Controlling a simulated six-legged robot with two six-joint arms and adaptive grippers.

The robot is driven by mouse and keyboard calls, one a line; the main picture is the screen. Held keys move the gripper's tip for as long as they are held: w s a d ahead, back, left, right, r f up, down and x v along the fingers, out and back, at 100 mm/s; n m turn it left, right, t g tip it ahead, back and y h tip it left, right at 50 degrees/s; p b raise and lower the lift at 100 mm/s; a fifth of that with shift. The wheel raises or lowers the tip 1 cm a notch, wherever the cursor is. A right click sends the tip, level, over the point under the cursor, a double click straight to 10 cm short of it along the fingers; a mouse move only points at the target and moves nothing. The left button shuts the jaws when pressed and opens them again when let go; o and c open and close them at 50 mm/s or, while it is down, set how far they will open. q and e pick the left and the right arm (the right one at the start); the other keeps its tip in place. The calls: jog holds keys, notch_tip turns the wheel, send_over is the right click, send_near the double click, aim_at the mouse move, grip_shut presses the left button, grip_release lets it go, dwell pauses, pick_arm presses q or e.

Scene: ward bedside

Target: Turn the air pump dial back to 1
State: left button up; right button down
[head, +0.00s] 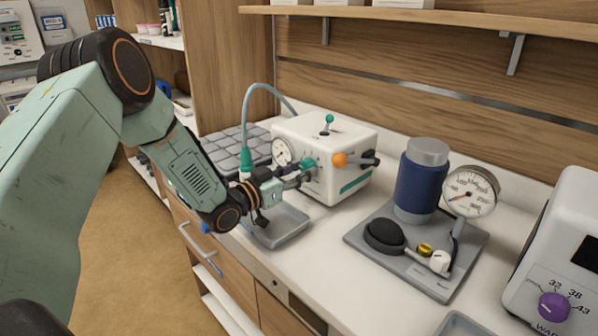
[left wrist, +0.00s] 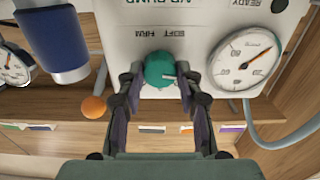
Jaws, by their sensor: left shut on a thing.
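The air pump (head: 345,141) is a white box on the bedside counter, with a round gauge (head: 282,152) on its front. Its teal dial (head: 308,163) sits right of the gauge in the head view. In the left wrist view the dial (left wrist: 159,69) shows a white pointer mark toward the right, with SOFT and FIRM lettering above it. My left gripper (head: 297,176) is shut on the dial, with one finger on each side in the left wrist view. The number at the pointer cannot be read. My right gripper is not in view.
An orange ball knob (head: 340,159) sticks out close right of the dial. A grey tray (head: 283,228) lies below the gripper. A grey hose (head: 246,112) arches behind it. A blue cylinder (head: 418,187) and a second gauge (head: 470,192) stand to the right.

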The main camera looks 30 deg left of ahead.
pick_arm(q)
jog(key=o, duration=0.7)
jog(key=shift+w+r, duration=0.1)
jog(key=shift+r, duration=0.2)
jog(key=o, duration=0.4)
jog(key=shift+f, duration=0.15)
jog(key=shift+o, duration=0.4)
notch_tip(320, 180, up, 10)
jog(key=shift+f, duration=0.1)
